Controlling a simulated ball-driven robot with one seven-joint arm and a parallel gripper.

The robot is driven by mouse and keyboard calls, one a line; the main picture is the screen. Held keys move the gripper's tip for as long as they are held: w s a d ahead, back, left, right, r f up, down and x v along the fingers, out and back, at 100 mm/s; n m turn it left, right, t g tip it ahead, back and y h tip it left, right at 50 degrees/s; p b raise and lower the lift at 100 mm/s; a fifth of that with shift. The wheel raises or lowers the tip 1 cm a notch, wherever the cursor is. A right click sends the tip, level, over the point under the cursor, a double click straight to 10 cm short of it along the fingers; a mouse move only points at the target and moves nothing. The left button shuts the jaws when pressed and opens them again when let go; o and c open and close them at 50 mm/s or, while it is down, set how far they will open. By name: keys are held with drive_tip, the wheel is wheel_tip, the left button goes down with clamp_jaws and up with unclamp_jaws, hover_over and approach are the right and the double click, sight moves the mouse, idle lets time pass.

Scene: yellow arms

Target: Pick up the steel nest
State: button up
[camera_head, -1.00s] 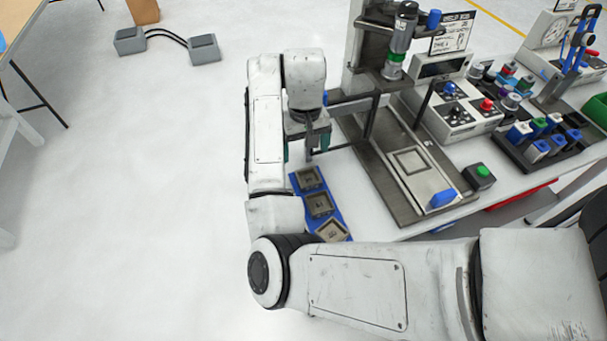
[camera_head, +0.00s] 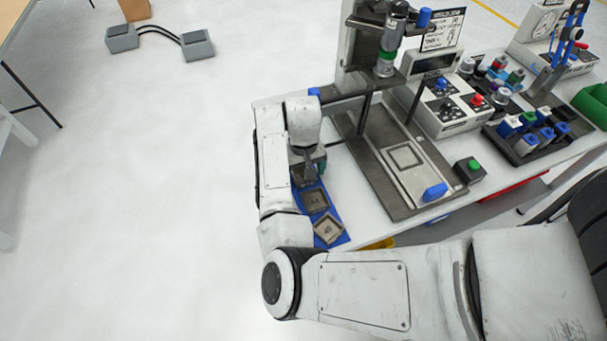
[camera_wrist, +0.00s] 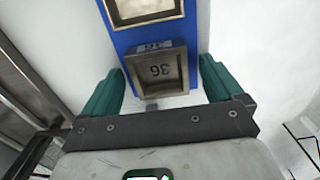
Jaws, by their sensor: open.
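Several square steel nests sit in a row on a blue strip (camera_head: 338,241) at the bench's left edge. In the head view, two show clearly: a middle nest (camera_head: 314,200) and a near nest (camera_head: 328,229). In the wrist view, a nest marked 36 (camera_wrist: 160,72) lies at the end of the strip, and another nest (camera_wrist: 146,10) is partly cut off beyond it. My gripper (camera_head: 310,168) is open above the far end of the row. Its teal fingers (camera_wrist: 160,84) stand on either side of nest 36, with nothing gripped. My gripper mostly hides that nest in the head view.
A press stand with a dark base (camera_head: 400,212) is right of the strip, with a blue-handled part (camera_head: 434,192) on it. A green-button box (camera_head: 468,170), control box (camera_head: 450,105) and rack of blue-topped parts (camera_head: 530,140) are farther right.

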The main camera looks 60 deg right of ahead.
drive_tip(key=shift+c, duration=0.4)
drive_tip(key=c, duration=1.3)
drive_tip(key=shift+r, duration=0.2)
drive_tip(key=shift+c, duration=0.2)
drive_tip(key=shift+r, duration=0.25)
wheel_tip(320, 180, up, 2)
drive_tip(key=shift+r+b, duration=0.1)
drive_tip(key=shift+b, duration=0.65)
drive_tip(key=s+a+r+p, duration=0.1)
drive_tip(key=s+r+p, duration=0.1)
drive_tip(key=s+r, duration=0.8)
drive_tip(key=shift+s+a, duration=0.15)
drive_tip(key=shift+s, duration=1.85)
